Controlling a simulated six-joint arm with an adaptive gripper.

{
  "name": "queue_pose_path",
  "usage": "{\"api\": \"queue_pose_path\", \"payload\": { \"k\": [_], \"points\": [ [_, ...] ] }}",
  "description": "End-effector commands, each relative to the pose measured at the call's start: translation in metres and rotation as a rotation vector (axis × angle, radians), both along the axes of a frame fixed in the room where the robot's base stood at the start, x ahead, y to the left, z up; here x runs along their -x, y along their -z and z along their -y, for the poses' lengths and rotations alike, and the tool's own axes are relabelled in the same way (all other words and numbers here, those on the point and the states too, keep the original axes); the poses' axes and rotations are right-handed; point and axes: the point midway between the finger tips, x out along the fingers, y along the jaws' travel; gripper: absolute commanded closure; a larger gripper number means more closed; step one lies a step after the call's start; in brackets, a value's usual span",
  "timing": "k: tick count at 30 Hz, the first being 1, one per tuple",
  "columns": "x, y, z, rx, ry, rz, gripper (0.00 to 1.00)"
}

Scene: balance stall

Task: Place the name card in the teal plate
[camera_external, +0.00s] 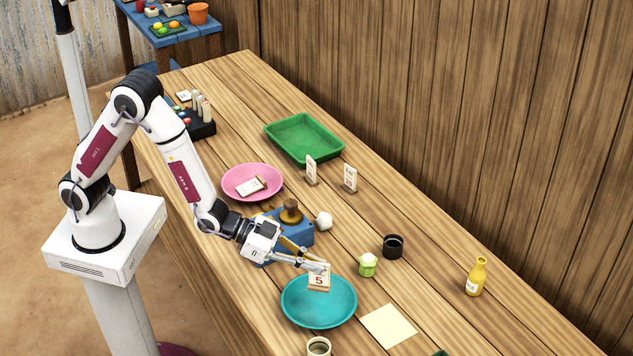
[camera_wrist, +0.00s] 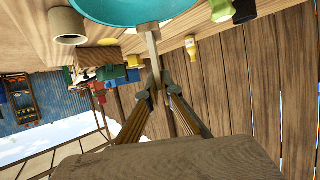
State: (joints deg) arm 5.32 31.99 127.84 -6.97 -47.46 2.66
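The teal plate (camera_external: 335,317) lies on the table at the front, and its rim fills the top of the wrist view (camera_wrist: 125,14). My gripper (camera_external: 321,267) is shut on a small card with a wooden edge (camera_external: 318,281), marked with a 5. The card hangs over the far part of the plate in the outside view. In the wrist view the card (camera_wrist: 152,42) shows edge-on between my fingertips. I cannot tell whether it touches the plate. Similar cards stand at the back (camera_external: 311,170) and (camera_external: 350,178), and another lies on the pink plate (camera_external: 235,191); their writing is too small to read.
A green tray (camera_external: 303,138) lies farther back. A blue box with a brass knob (camera_external: 297,233) stands beside my wrist. A light green jar (camera_external: 368,265), a black cup (camera_external: 393,246) and a yellow bottle (camera_external: 476,277) stand right of the plate. A pale paper (camera_external: 389,325) and a cup (camera_external: 319,346) are near it.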

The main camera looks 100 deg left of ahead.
Motion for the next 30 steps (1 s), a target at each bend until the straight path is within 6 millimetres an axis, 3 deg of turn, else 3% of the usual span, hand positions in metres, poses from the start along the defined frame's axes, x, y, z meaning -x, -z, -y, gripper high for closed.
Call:
{"api": "queue_pose_path", "payload": {
  "k": [9,23,30],
  "points": [
    [0.000,0.031,0.000,-0.001,0.001,-0.002,1.00],
    [0.000,0.034,0.000,0.000,0.001,0.000,1.00],
    [0.000,0.048,0.000,0.000,0.001,-0.003,1.00]
  ]
}}
